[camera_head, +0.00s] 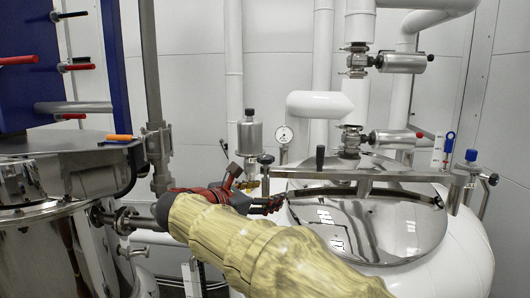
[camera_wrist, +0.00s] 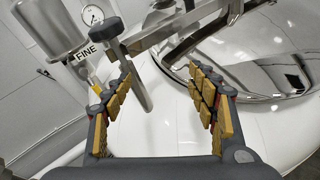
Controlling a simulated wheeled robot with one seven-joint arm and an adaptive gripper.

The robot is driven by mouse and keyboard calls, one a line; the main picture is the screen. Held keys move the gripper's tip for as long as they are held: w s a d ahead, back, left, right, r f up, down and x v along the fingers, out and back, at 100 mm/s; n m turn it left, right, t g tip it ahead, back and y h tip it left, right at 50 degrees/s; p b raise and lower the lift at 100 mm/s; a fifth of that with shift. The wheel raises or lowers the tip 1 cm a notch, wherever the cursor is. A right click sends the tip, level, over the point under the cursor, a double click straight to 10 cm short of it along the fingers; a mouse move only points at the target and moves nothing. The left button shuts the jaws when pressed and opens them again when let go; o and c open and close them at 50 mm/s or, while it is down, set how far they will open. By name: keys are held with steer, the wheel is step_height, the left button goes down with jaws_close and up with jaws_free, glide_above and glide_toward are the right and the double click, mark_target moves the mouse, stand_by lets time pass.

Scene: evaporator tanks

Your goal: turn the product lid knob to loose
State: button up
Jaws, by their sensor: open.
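The product lid (camera_head: 372,222) is a polished dome on the white tank, with a metal bar (camera_head: 370,175) across it. At the bar's left end stands a dark knob (camera_head: 265,158) on a thin post. In the wrist view the dark knob (camera_wrist: 109,29) is at upper left, and its grey stem (camera_wrist: 139,92) runs down near the left finger. My gripper (camera_head: 254,190) is beside the post, below the knob. In the wrist view my gripper (camera_wrist: 161,72) is open, with the stem's lower part appearing between the fingers. I cannot tell whether they touch.
A pressure gauge (camera_head: 284,134) and a metal canister (camera_head: 249,136) stand behind the knob. The canister carries a "FINE" label (camera_wrist: 87,54). A black handle (camera_head: 320,157) stands on the bar, and a blue knob (camera_head: 471,155) is at its right. A steel tank (camera_head: 60,185) is at left.

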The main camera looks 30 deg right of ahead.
mark_target(260, 162)
steer(key=w+r+n, duration=0.1)
steer(key=r, duration=0.1)
steer(key=w+a+r+n+h, duration=0.1)
steer(key=w+r, duration=0.1)
steer(key=w+a+r+t+h+p, duration=0.1)
steer(key=w+r, duration=0.1)
steer(key=shift+a+n, duration=0.2)
steer(key=shift+n, duration=0.2)
steer(key=shift+w+d, duration=0.15)
steer(key=x, duration=0.7)
steer(key=shift+d+r+p, duration=0.15)
steer(key=shift+d+p, duration=0.05)
steer(key=shift+p, duration=0.1)
steer(key=shift+c, duration=1.4)
steer(key=c, duration=0.9)
